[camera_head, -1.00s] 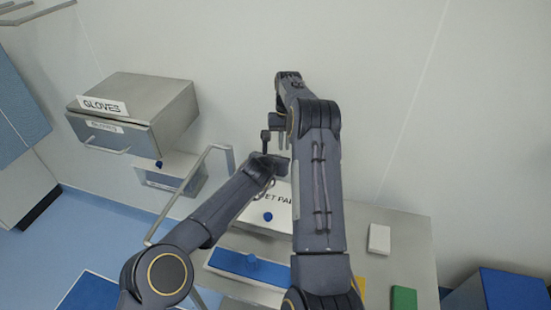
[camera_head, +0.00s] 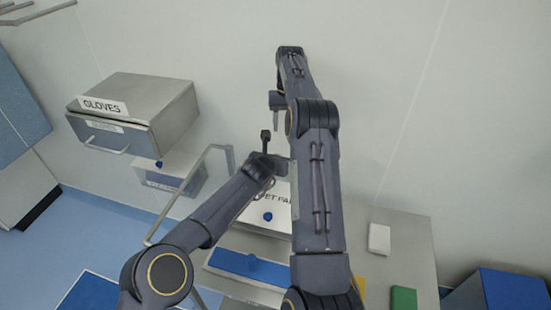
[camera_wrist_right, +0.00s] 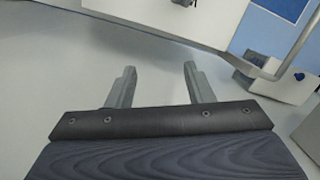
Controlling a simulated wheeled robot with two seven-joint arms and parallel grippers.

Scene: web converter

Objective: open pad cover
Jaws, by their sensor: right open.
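A white box (camera_head: 277,219) with partly hidden lettering that ends like "ET PAD" and a blue knob (camera_head: 268,216) sits on the counter, its lid lying flat. My left arm crosses in front of its upper left part. My left gripper (camera_head: 266,142) is above the box's back left; its jaws are too small to read. My right gripper (camera_head: 279,125) is higher, near the wall, pointing down. It is open and empty in the right wrist view (camera_wrist_right: 158,80). A pale panel (camera_wrist_right: 165,15) lies ahead of its fingers there, not touching them.
A steel "GLOVES" box (camera_head: 150,105) is on the wall at left, with a smaller blue-knobbed box (camera_head: 172,175) below. A metal rail (camera_head: 185,190) stands near the left arm. A blue tray (camera_head: 245,265), white block (camera_head: 379,239) and green block (camera_head: 403,299) lie on the counter.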

